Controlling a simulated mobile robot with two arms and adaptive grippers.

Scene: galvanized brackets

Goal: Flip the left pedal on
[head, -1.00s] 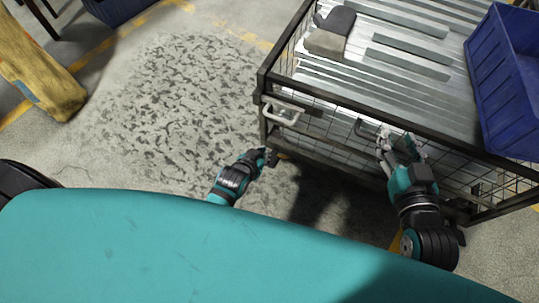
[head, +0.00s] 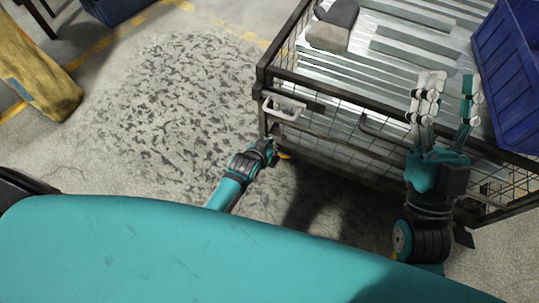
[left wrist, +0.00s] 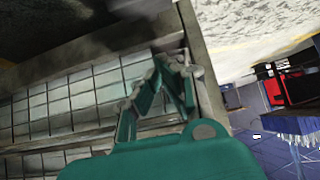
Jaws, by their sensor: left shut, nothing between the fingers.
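The wire-sided metal cart (head: 345,140) stands in front of me. No pedal can be made out clearly; a small yellow patch (head: 285,156) shows low by the cart's near left corner, partly hidden behind my left gripper. My left gripper (head: 274,145) is low at that corner, shut and empty. In the left wrist view the left gripper (left wrist: 165,75) has its fingers drawn together in front of the cart's frame and wire mesh (left wrist: 70,100). I cannot tell whether they touch. My right gripper (head: 447,90) is open and empty, raised above the cart's front edge.
A light handle (head: 284,108) sticks out of the cart's front at the left. Grey metal strips (head: 405,55) and two blocks (head: 330,30) lie on top. A blue bin (head: 510,80) stands at the right. The floor left of the cart is clear.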

